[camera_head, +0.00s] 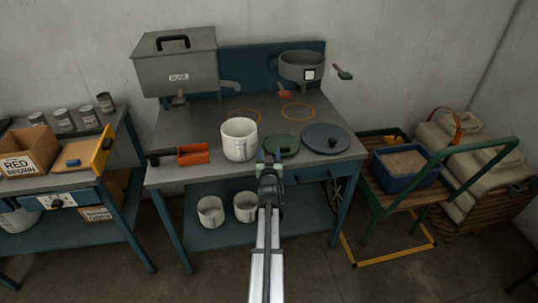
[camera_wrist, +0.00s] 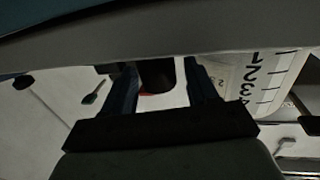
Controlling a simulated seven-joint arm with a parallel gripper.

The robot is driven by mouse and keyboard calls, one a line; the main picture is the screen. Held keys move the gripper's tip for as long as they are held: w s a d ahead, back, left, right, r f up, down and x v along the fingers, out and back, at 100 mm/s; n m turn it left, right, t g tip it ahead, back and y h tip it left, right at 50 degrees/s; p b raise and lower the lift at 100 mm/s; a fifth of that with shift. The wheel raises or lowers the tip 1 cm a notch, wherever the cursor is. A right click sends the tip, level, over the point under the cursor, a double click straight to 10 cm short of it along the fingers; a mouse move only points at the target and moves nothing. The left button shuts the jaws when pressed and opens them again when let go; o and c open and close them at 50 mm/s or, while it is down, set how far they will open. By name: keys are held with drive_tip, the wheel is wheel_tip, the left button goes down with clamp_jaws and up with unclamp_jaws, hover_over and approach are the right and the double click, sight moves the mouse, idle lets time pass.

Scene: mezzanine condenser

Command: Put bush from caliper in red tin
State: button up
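My gripper (camera_head: 268,156) is at the front edge of the workbench, right of the white mug and beside the green lid. In the wrist view its two fingers (camera_wrist: 162,82) stand apart; a dark shape with some red shows between them, and I see nothing clearly gripped. An orange-red open box (camera_head: 193,153), perhaps the red tin, lies on the bench's left part. On the left table a tan board with a yellow upright (camera_head: 103,150), possibly the caliper, carries a small blue piece (camera_head: 72,162). I cannot surely identify the bush.
The white mug (camera_head: 240,139) shows its scale in the wrist view (camera_wrist: 265,75). The green lid (camera_head: 284,146) and blue lid (camera_head: 326,138) lie to the right. A grey tank (camera_head: 178,70) and grey pan (camera_head: 301,67) stand behind. A green cart (camera_head: 400,200) stands at the right.

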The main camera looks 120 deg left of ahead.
drive_tip(key=shift+o, duration=0.5)
drive_tip(key=shift+r, duration=0.15)
drive_tip(key=v, duration=1.2)
drive_tip(key=shift+w, duration=0.1)
